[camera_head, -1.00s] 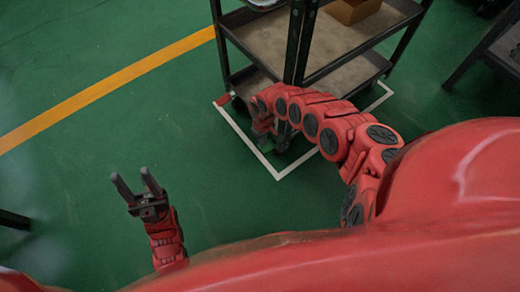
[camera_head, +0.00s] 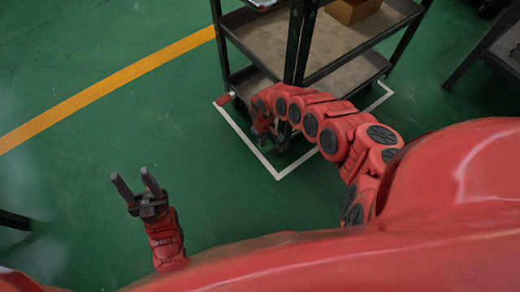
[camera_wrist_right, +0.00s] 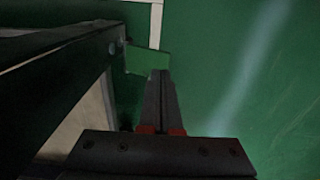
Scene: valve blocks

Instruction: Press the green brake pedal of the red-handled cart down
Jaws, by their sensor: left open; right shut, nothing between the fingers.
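The cart (camera_head: 270,37) is a dark frame with grey-brown shelves, at the top middle of the head view. Its red handle is not visible. A green pedal (camera_wrist_right: 148,60) sticks out from the cart's dark frame in the right wrist view. My right gripper (camera_wrist_right: 160,74) is shut and empty, its fingertips at the pedal's near edge; I cannot tell whether they touch it. In the head view the right gripper (camera_head: 263,136) is low beside the cart's near corner, partly hidden by my arm. My left gripper (camera_head: 134,182) is open and empty over the floor, well away from the cart.
A small red piece (camera_head: 225,99) sticks out at the cart's lower left corner. A white floor line (camera_head: 243,137) frames the cart. A brown box (camera_head: 353,10) sits on the cart's shelf. A dark table (camera_head: 495,50) stands at the right.

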